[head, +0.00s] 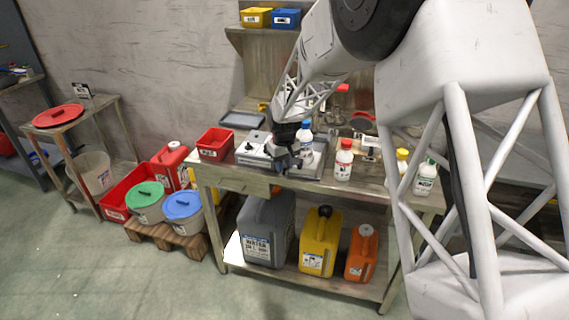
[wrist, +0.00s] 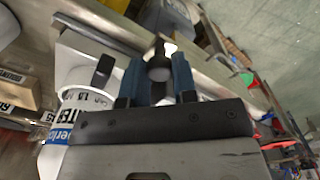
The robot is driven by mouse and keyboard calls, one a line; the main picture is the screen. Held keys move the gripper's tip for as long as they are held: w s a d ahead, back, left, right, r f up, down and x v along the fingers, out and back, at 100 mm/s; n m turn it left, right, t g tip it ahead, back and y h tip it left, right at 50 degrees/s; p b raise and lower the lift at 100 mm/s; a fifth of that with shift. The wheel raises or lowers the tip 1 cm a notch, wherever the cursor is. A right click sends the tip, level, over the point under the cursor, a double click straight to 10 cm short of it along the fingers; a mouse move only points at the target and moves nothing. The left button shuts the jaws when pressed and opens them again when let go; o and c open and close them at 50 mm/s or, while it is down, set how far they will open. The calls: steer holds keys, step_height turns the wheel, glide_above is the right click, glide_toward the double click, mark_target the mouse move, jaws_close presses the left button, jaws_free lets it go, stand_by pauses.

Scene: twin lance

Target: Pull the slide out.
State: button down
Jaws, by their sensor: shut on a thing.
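My gripper (head: 287,160) is low over the front part of the workbench, beside a light grey box-like device (head: 254,151). In the wrist view its two blue fingers (wrist: 158,78) stand on either side of a small round grey-and-dark knob (wrist: 158,66) and are shut on it. The gripper and arm hide much of this spot in the head view. I cannot tell how far the slide sits in or out, and its body is not clearly visible.
A blue-capped bottle (head: 304,139) stands close behind the gripper. A red-capped white bottle (head: 343,161) stands to its right, a red bin (head: 214,143) to its left. Jerrycans, including a yellow one (head: 320,241), fill the lower shelf. Floor in front is clear.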

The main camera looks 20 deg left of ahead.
steer(key=shift+s, duration=0.25)
steer(key=c, duration=0.9)
jaws_free()
steer(key=shift+w+r, duration=0.1)
steer(key=shift+r, duration=3.8)
